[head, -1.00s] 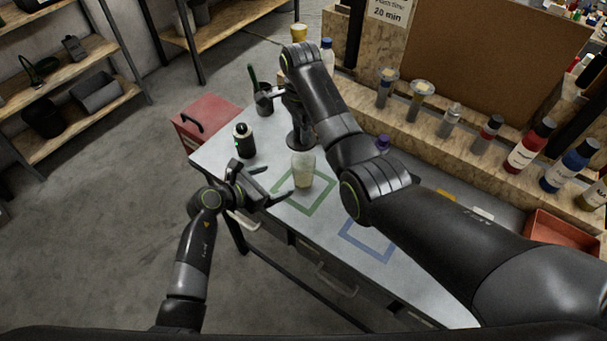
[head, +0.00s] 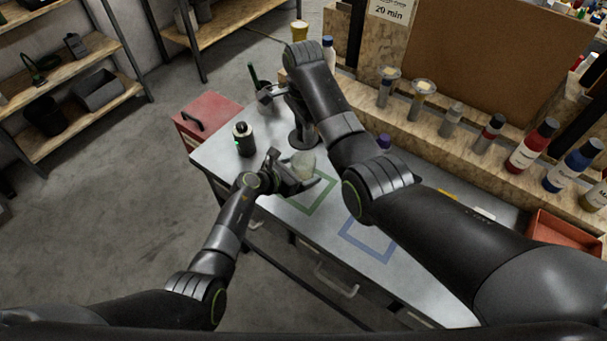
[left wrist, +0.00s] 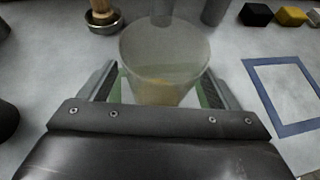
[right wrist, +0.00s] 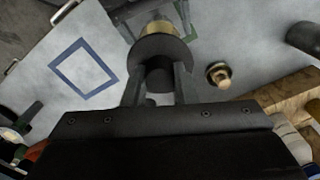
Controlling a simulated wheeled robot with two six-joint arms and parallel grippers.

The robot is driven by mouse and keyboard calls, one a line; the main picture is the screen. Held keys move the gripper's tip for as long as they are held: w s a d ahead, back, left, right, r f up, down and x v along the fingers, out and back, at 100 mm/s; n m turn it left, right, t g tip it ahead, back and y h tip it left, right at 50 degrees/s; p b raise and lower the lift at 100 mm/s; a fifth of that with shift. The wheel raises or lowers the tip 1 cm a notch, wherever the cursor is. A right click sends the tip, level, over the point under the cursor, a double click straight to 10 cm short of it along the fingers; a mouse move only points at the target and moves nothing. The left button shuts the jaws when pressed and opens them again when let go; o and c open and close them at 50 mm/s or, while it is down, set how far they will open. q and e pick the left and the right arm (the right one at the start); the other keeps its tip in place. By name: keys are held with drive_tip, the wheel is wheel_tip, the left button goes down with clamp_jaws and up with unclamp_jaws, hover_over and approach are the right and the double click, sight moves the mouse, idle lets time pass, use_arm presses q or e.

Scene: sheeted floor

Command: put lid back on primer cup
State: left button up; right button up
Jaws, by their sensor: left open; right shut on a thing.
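The translucent primer cup (head: 303,164), with pale yellowish contents, stands at the green square outline on the bench. My left gripper (head: 298,176) is open, with one finger on each side of the cup; the left wrist view also shows the cup (left wrist: 165,62) between the fingers. I cannot tell whether they touch it. My right gripper (right wrist: 158,78) is shut on the dark round lid (right wrist: 160,47) by its knob. In the head view the lid (head: 301,140) is above and just behind the cup, apart from it. The right arm partly hides the right gripper there.
A dark bottle (head: 243,140) stands left of the cup. A wooden-knobbed item (right wrist: 218,74) stands on the bench. A blue square outline (head: 368,240) is clear. Several bottles line the wooden ledge (head: 440,135) at the back. A red box (head: 207,117) adjoins the bench's left end.

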use_arm(q)
drive_tip(key=shift+w+d+f, duration=0.3)
drive_tip(key=shift+w+d, duration=0.1)
drive_tip(key=shift+d, duration=0.05)
drive_tip(key=c, duration=1.5)
drive_tip(key=shift+o, duration=0.2)
use_arm(e)
drive_tip(key=shift+f, duration=2.5)
drive_tip(key=shift+f, duration=0.9)
drive_tip(key=shift+f, duration=0.6)
